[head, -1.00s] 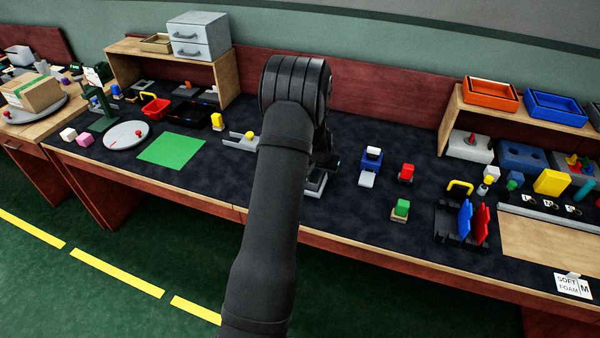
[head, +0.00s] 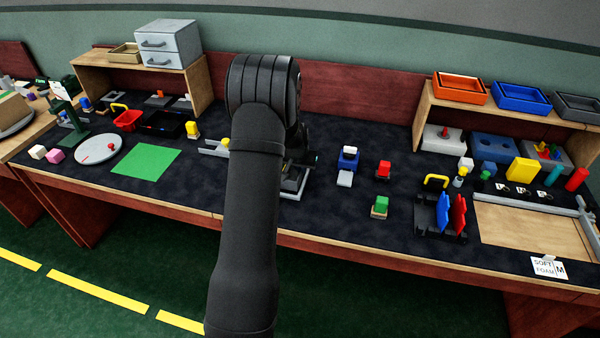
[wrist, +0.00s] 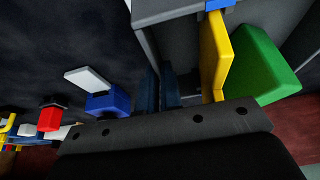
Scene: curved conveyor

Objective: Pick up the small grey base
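My gripper (head: 297,172) is mostly hidden behind my own arm in the head view. It is over or beside a grey tray-like piece (head: 292,193) near the middle of the bench. In the wrist view, two dark fingers of my gripper (wrist: 160,88) stand close together, with nothing clearly held between them. A grey walled piece (wrist: 152,45) is just right of and above them, with a yellow plate (wrist: 213,55) and a green block (wrist: 262,68) beside it. I cannot tell which grey piece is meant.
Farther right are a black rack (head: 428,214) with blue and red plates, and a wooden shelf (head: 425,110). Dark bench surface is clear between them.

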